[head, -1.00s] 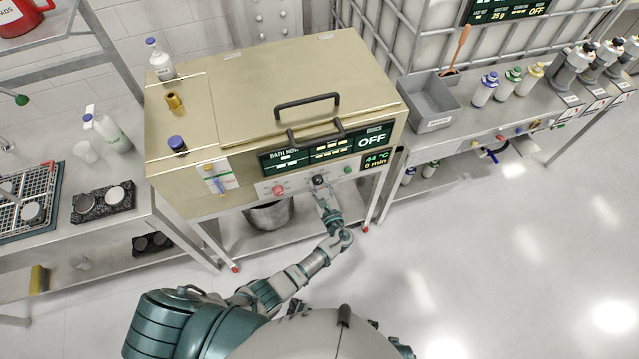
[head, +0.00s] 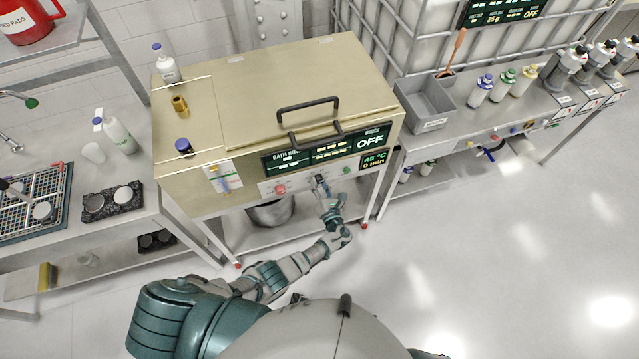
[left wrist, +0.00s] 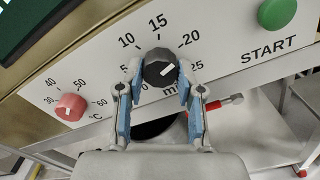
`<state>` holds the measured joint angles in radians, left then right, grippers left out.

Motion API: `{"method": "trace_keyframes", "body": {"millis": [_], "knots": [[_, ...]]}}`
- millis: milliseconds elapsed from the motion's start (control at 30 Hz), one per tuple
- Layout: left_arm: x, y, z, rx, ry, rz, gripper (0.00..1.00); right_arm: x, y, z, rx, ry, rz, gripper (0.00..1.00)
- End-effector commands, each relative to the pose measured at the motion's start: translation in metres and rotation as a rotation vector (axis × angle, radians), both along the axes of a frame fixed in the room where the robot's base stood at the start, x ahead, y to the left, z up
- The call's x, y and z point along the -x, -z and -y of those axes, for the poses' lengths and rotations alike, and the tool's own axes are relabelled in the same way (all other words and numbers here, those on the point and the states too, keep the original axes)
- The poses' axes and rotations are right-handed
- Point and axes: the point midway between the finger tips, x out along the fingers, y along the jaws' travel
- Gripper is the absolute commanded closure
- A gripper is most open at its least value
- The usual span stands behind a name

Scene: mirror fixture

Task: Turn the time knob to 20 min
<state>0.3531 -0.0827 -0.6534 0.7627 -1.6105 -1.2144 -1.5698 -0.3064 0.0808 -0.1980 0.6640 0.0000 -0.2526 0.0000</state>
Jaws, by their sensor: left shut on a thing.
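The time knob (left wrist: 160,68) is a black dial with a white pointer line, on the white panel of the brass-coloured bath (head: 240,90). In the left wrist view numbers from 5 to 25 ring it, and its pointer slants up and right, roughly toward the 20 to 25 side. My left gripper (left wrist: 160,76) is shut on the knob, one finger on each side. In the head view my left gripper (head: 322,186) is at the panel and largely covers the knob. My right gripper is not in view.
A red temperature knob (left wrist: 70,107) is left of the time knob, and a green START button (left wrist: 276,12) is to its right. A bath lid handle (head: 308,107) is above the panel. A metal pot (head: 270,212) stands below the bath.

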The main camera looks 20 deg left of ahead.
Motion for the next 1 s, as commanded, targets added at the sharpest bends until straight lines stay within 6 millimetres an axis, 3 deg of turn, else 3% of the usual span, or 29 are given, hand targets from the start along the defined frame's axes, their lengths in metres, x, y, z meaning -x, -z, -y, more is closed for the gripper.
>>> {"method": "trace_keyframes", "body": {"millis": [633, 667, 733, 767, 1000], "knots": [[0.0039, 0.0068, 0.0008, -0.042, 0.002, -0.045, 0.98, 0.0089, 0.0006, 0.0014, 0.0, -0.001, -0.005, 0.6], [0.0039, 0.0068, 0.0008, -0.042, 0.002, -0.045, 0.61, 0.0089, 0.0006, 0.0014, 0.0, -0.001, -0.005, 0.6], [0.0036, 0.0062, 0.0008, -0.042, 0.003, -0.044, 0.44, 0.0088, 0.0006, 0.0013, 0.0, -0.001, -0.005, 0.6], [0.0032, 0.0058, 0.0007, -0.042, 0.002, -0.043, 0.39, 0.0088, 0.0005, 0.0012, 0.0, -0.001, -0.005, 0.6], [0.0018, 0.0022, 0.0003, -0.044, 0.001, -0.035, 0.39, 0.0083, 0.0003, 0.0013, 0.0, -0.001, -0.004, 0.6]]}}
